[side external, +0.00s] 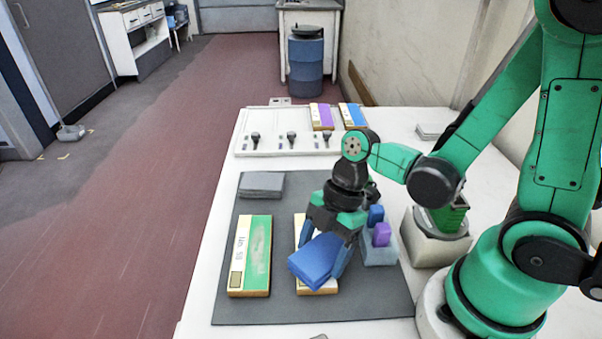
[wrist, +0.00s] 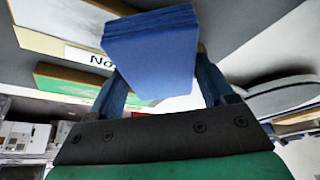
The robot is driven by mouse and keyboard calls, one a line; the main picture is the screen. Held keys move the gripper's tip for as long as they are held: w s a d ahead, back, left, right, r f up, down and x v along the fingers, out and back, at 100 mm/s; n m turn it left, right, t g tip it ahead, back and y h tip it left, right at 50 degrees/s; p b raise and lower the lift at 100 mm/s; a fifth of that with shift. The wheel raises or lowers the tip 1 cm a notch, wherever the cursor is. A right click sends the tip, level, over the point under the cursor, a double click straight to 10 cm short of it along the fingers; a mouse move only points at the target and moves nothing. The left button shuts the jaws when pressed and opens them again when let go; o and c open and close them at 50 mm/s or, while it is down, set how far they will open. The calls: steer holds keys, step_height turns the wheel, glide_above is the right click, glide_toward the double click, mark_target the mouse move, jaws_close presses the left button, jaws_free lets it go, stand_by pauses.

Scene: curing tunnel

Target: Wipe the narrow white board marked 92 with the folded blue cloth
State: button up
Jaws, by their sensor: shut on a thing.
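My gripper (side external: 323,248) is shut on the folded blue cloth (side external: 314,262), which is tilted between the blue fingers. The cloth also fills the upper middle of the wrist view (wrist: 150,48). Below and behind it in the side view is a narrow board (side external: 301,228) with a pale face and wooden edges. The cloth and gripper cover most of this board, and I cannot read its number. I cannot tell whether the cloth touches it. A board with a partly hidden "No" label (wrist: 80,55) shows in the wrist view.
A green and white board (side external: 257,250) lies to the left on the dark mat (side external: 225,307). A grey folded pad (side external: 261,184) lies behind it. A grey-blue holder (side external: 380,254) with blue and purple blocks stands close right. A white panel with black knobs (side external: 273,147) is at the back.

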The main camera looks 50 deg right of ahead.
steer(key=shift+w+d, duration=3.05)
steer(key=shift+d, duration=0.25)
step_height(320, 180, up, 3)
steer(key=shift+s+a+r, duration=0.1)
steer(key=shift+s, duration=0.05)
steer(key=shift+r, duration=2.5)
